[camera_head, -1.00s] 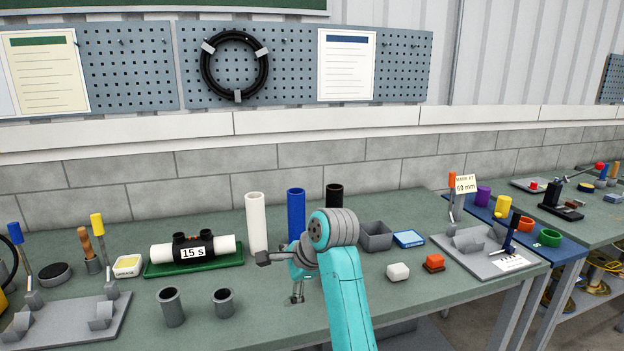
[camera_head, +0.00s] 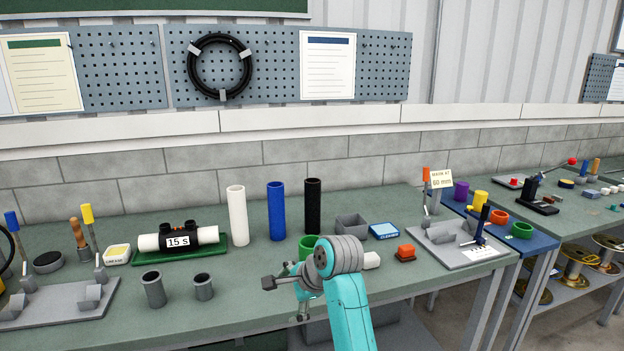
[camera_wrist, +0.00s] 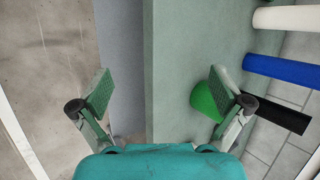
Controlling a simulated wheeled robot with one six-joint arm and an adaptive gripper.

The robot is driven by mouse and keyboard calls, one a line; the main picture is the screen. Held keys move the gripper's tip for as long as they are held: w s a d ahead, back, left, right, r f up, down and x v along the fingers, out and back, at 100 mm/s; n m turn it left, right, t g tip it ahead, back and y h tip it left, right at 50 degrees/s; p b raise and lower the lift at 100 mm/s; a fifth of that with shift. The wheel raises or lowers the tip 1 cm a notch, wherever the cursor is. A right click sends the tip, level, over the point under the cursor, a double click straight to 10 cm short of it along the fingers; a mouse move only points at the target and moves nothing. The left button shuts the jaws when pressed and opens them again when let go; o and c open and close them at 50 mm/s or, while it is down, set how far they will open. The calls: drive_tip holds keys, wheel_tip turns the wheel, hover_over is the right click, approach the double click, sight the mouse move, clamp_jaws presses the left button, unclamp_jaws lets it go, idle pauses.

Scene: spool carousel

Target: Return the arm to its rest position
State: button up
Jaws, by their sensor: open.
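My gripper (camera_head: 285,300) is at the front part of the green workbench (camera_head: 235,312), with its two fingers spread apart. In the wrist view my gripper (camera_wrist: 164,98) is open, with nothing between its fingers. The bench's front edge runs between the fingers, with floor to the left. A green round part (camera_head: 309,244) stands behind my arm, partly hidden by it. In the wrist view this green part (camera_wrist: 206,98) shows behind the right finger, and I cannot tell the gap between them.
White (camera_head: 237,215), blue (camera_head: 276,211) and black (camera_head: 312,206) pipes stand behind my arm. Two grey cups (camera_head: 153,289) stand to the left.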

drive_tip(key=s+d+f+n+t, duration=0.1)
drive_tip(key=s+d+f, duration=0.2)
drive_tip(key=s+f, duration=0.35)
drive_tip(key=s+d+f+n+t+h, duration=0.1)
drive_tip(key=s+d+f, duration=0.25)
drive_tip(key=f, duration=0.65)
drive_tip(key=s+d+f+n+t, duration=0.15)
drive_tip(key=s+d+f, duration=0.25)
drive_tip(key=f, duration=0.4)
drive_tip(key=s+d+f+n+t+h, duration=0.15)
drive_tip(key=s+d+f, duration=0.3)
drive_tip(key=s, duration=0.55)
drive_tip(key=s+d+r+n+t+h, duration=0.1)
drive_tip(key=s+d+n, duration=0.15)
drive_tip(key=s, duration=0.65)
drive_tip(key=s+d+r+n+t+h, duration=0.15)
drive_tip(key=s+d, duration=0.25)
drive_tip(key=s, duration=0.6)
drive_tip(key=s+d+r+n+t, duration=0.2)
drive_tip(key=s+r+n, duration=0.2)
drive_tip(key=s+r, duration=0.9)
drive_tip(key=shift+v, duration=0.95)
drive_tip(key=shift+d, duration=0.1)
